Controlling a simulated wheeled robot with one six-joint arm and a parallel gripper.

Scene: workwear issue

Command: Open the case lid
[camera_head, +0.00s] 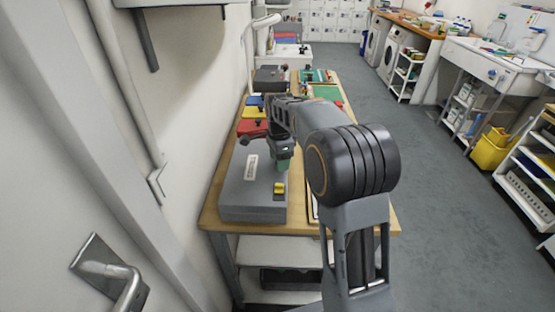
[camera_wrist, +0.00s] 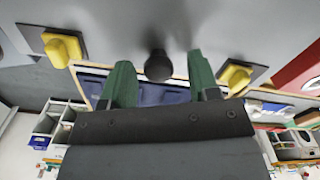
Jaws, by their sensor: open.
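The grey case (camera_head: 237,190) lies on the near end of the wooden table with its lid down; a white label is on top. A yellow latch (camera_head: 279,188) shows on its right side. In the wrist view the case's grey face (camera_wrist: 195,20) fills the top, with a yellow latch at left (camera_wrist: 65,48) and another at right (camera_wrist: 236,76). A dark round knob (camera_wrist: 158,67) stands between them. My gripper (camera_head: 284,158) has green fingers and is above the case's right edge. In the wrist view my gripper (camera_wrist: 160,60) is open, its fingertips either side of the knob; contact cannot be told.
Red (camera_head: 252,128) and yellow items lie behind the case on the table (camera_head: 212,210). A darker grey box (camera_head: 270,78) and a green board stand farther back. A wall closes the left side; grey floor (camera_head: 425,150) is open at right.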

